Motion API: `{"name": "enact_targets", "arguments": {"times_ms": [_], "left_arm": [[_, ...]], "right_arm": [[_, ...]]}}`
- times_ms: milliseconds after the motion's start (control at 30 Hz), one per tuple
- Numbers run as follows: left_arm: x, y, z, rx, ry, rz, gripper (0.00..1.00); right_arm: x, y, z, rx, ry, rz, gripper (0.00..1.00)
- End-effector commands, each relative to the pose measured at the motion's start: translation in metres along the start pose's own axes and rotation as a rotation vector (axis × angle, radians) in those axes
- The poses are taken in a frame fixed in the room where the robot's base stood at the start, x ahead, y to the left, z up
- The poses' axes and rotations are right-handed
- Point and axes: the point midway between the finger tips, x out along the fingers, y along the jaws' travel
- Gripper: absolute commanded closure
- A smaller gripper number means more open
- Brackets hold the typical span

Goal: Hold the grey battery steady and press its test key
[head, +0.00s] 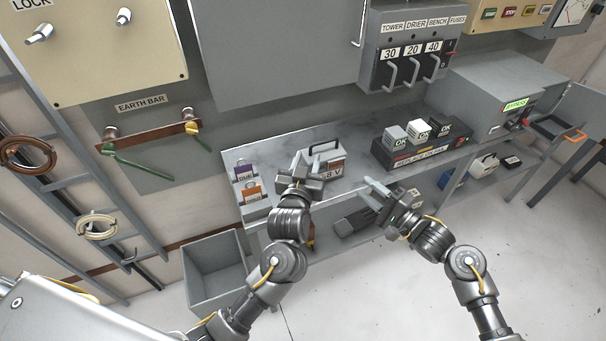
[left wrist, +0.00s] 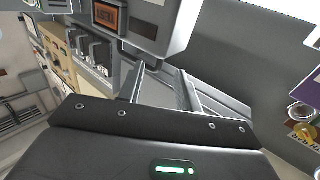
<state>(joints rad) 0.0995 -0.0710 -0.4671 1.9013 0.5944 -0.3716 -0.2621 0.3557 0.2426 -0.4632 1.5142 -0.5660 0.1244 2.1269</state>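The grey battery (head: 337,178) stands on the bench, with a black carry handle on top and a label ending in "8 V". My left gripper (head: 305,162) is at its left side and partly covers it in the head view. The left wrist view shows a grey box face, apparently the battery (left wrist: 171,14), with an orange-lit key (left wrist: 108,17) that seems to read TEST. The left fingers (left wrist: 160,82) are spread with nothing held; the box is beyond their tips. My right gripper (head: 371,189) is open and empty, off the bench's front edge, right of the battery.
Purple and orange tags (head: 252,190) stand in a holder left of the battery. A dark rack (head: 420,153) with grey, white and black OK blocks is to the right. A bin (head: 213,275) stands on the floor at left. A dark box (head: 352,221) lies on the lower shelf.

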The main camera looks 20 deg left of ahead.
Motion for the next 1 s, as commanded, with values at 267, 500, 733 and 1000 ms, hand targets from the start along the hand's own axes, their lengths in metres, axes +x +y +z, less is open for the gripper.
{"name": "enact_targets", "arguments": {"times_ms": [267,500,733,1000], "left_arm": [[0.022,0.0,0.0,0.001,-0.001,0.0,0.66],[0.024,0.0,0.0,0.0,0.0,0.0,0.66],[0.024,0.0,0.0,0.0,0.0,0.0,0.89],[0.024,0.0,0.0,0.0,0.001,0.0,1.0]], "right_arm": [[0.0,0.0,0.0,0.0,0.0,0.0,0.64],[0.0,0.0,0.0,0.0,0.0,0.0,0.64],[0.0,0.0,0.0,0.0,0.0,0.0,0.64],[0.0,0.0,0.0,0.0,0.0,0.0,0.64]]}}
